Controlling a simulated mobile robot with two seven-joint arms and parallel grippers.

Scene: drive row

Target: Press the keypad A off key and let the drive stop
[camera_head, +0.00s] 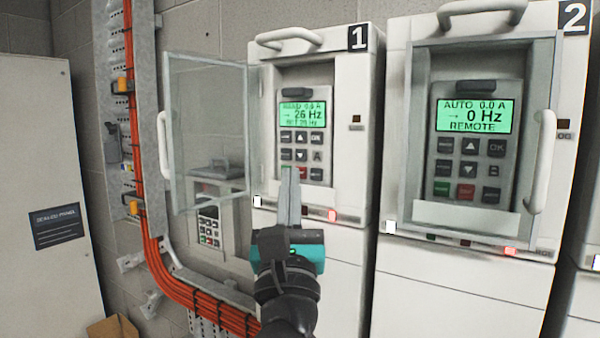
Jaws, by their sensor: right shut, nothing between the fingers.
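Keypad A (318,155) sits in the recess of drive 1 (350,120). Its green display (304,114) reads 26 Hz on the large middle line; the small lines are hard to read. A red key (302,174) shows in its bottom row, partly covered by my fingers; its label is unreadable. My right gripper (290,171) is shut and empty, pointing up in front of the lower part of keypad A. Its tips overlap the bottom-row keys at the left and middle. I cannot tell whether they touch. My left gripper is not in view.
The clear door (208,130) of drive 1 stands open to the left. Drive 2 (395,100) at right has keypad B (478,150), showing 0 Hz, behind a framed door with a handle (538,160). Orange cables (185,293) run along the left wall.

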